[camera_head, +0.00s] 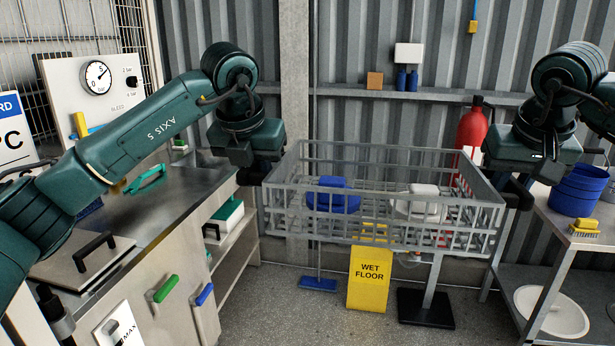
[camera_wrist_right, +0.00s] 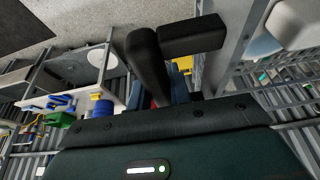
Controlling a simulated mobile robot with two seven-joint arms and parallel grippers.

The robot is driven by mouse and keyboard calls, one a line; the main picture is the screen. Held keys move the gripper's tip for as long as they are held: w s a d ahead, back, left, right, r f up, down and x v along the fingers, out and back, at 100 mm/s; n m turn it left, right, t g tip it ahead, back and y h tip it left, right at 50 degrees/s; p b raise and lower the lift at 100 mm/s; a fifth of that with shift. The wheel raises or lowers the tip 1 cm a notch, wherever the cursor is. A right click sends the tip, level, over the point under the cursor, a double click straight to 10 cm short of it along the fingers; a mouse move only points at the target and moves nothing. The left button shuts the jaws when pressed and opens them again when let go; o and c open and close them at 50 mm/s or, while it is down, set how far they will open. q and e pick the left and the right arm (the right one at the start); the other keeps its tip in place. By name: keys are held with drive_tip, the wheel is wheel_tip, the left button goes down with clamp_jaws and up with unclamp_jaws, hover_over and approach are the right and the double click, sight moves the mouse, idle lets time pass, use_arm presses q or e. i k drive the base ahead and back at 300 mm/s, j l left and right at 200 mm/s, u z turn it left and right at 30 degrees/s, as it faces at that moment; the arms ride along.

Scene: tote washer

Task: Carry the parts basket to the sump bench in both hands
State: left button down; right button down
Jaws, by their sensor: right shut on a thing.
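The parts basket (camera_head: 385,235), a grey open lattice crate, hangs level between my two arms in the head view. It holds a blue part (camera_head: 333,196) and a white part (camera_head: 418,203). My left gripper (camera_head: 254,174) is at the basket's left end; its fingertips are too dark and hidden to tell whether they are closed. My right gripper (camera_head: 519,191) is shut on the basket's right end. In the right wrist view, its black fingers (camera_wrist_right: 190,42) lie beside the basket's grey wall (camera_wrist_right: 238,40). I cannot tell which bench is the sump bench.
A steel bench (camera_head: 195,183) with a gauge panel stands left. A yellow wet-floor sign (camera_head: 368,280) and a black-based post (camera_head: 427,308) stand below the basket. A red extinguisher (camera_head: 474,135) is behind.

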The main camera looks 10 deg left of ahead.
sight(163, 197)
drive_tip(key=i+u, duration=0.15)
drive_tip(key=i, duration=0.6)
drive_tip(key=i+l+u, duration=0.1)
drive_tip(key=i, duration=0.7)
drive_tip(key=i+u, duration=0.25)
drive_tip(key=i, duration=0.2)
drive_tip(key=i+l+u, duration=0.2)
drive_tip(key=i, duration=0.25)
drive_tip(key=i+l+u, duration=0.1)
drive_tip(key=i+u, duration=0.15)
drive_tip(key=i, duration=0.2)
drive_tip(key=i+u, duration=0.2)
drive_tip(key=i, duration=0.35)
drive_tip(key=i+u, duration=0.1)
drive_tip(key=u, duration=0.35)
drive_tip(key=i+u, duration=0.15)
drive_tip(key=u, duration=0.3)
drive_tip(key=i+u, duration=0.1)
drive_tip(key=u, duration=0.4)
drive_tip(key=i+l+u, duration=0.1)
drive_tip(key=u, duration=0.35)
